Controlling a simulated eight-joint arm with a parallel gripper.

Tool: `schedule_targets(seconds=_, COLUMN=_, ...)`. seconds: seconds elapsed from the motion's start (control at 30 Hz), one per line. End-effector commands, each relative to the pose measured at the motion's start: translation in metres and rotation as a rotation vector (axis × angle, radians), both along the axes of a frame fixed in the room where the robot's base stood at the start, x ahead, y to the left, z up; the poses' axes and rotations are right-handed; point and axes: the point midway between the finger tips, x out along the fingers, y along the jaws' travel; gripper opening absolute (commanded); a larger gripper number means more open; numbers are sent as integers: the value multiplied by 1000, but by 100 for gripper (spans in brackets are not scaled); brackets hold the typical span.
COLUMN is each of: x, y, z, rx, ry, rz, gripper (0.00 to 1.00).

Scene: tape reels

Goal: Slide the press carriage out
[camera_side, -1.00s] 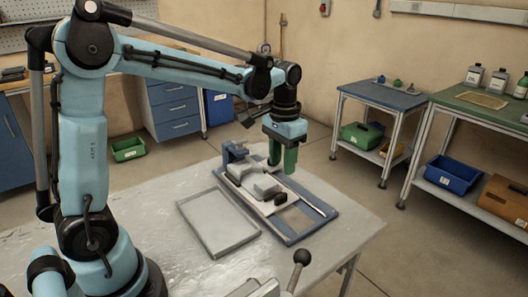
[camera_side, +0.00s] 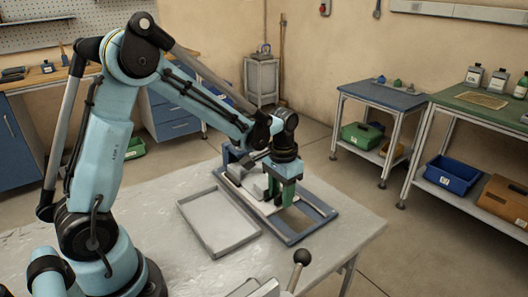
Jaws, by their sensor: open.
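The press (camera_side: 318,211) is a blue-grey frame with two rails on the table. Its upright blue end (camera_side: 231,157) stands at the back left. The grey carriage (camera_side: 252,187) sits between the rails toward that end, partly hidden by my arm. My gripper (camera_side: 280,198) points down at the front of the carriage, its green fingers apart. The carriage's dark knob is low between or right beside the fingers and mostly hidden, so I cannot tell whether they touch it.
A shallow grey tray (camera_side: 246,240) lies on the table (camera_side: 345,236) left of the press. A lever with a dark ball (camera_side: 302,257) stands at the front edge. The table right of the press is bare.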

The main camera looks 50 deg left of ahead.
Motion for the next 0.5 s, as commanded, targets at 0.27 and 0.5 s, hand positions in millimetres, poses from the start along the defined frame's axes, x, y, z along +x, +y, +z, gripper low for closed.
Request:
schedule_targets(seconds=0.27, x=0, y=0, z=0, rx=0, ry=0, rz=0, gripper=10)
schedule_targets(seconds=0.5, x=0, y=0, z=0, rx=0, ry=0, rz=0, gripper=0)
